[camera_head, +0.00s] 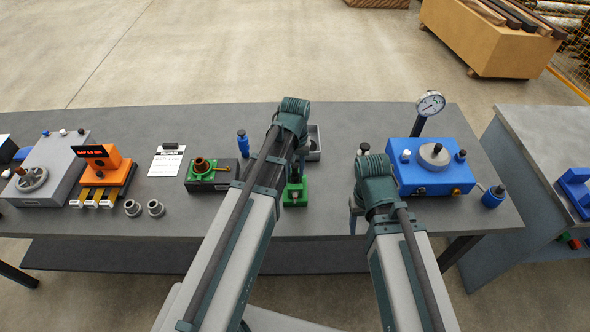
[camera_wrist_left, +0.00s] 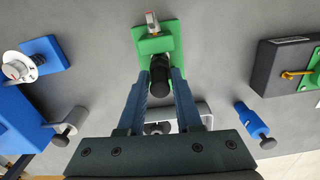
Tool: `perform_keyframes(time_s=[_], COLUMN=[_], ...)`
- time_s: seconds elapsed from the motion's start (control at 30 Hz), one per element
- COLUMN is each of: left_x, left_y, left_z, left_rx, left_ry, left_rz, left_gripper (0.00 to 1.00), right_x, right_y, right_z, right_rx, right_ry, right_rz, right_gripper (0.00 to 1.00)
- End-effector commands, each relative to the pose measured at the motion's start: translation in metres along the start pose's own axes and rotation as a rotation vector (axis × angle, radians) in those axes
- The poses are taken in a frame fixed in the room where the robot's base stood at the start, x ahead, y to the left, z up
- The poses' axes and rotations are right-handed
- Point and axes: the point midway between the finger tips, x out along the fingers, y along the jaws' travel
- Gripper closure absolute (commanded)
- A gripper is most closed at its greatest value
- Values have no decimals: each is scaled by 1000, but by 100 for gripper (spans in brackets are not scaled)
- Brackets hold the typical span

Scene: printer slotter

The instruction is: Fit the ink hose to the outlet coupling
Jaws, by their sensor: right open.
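A black cylinder (camera_wrist_left: 160,72) stands upright at a green block (camera_wrist_left: 165,42), between the fingers of my left gripper (camera_wrist_left: 160,78). Whether the fingers press on it or only flank it is unclear. The green block (camera_head: 294,192) also shows in the head view, beside my left arm, which hides most of the gripper. A black box with a green plate and a brass fitting (camera_head: 201,165) stands to the left. I cannot tell for certain which parts are the hose and the outlet coupling. My right gripper (camera_head: 355,214) is open and partly hidden near the table's front edge.
A small blue bottle-shaped part (camera_head: 243,145) and a grey tray (camera_head: 315,143) stand near my left arm. A blue unit (camera_head: 425,178) with a dial gauge (camera_head: 431,103) is on the right. Two metal rings (camera_head: 155,208) and an orange device (camera_head: 103,167) are on the left.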

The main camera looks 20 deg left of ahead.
Motion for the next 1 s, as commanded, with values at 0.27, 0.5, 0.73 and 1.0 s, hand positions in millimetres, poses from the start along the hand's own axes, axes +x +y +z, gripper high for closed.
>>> perform_keyframes(time_s=[0.27,0.5,0.73,1.0], left_x=[0,-3,-14,-27], left_y=[0,0,0,0], left_z=[0,0,0,0], left_rx=[0,0,0,0], left_ry=[0,0,0,0], left_rz=[0,0,0,0], left_gripper=[100,100,100,100], right_x=[0,-3,-14,-27], right_y=[0,0,1,3], right_z=[0,0,1,2], right_rx=[0,0,0,0], right_ry=[0,0,0,0], right_rz=[0,0,0,0], right_gripper=[41,41,41,41])
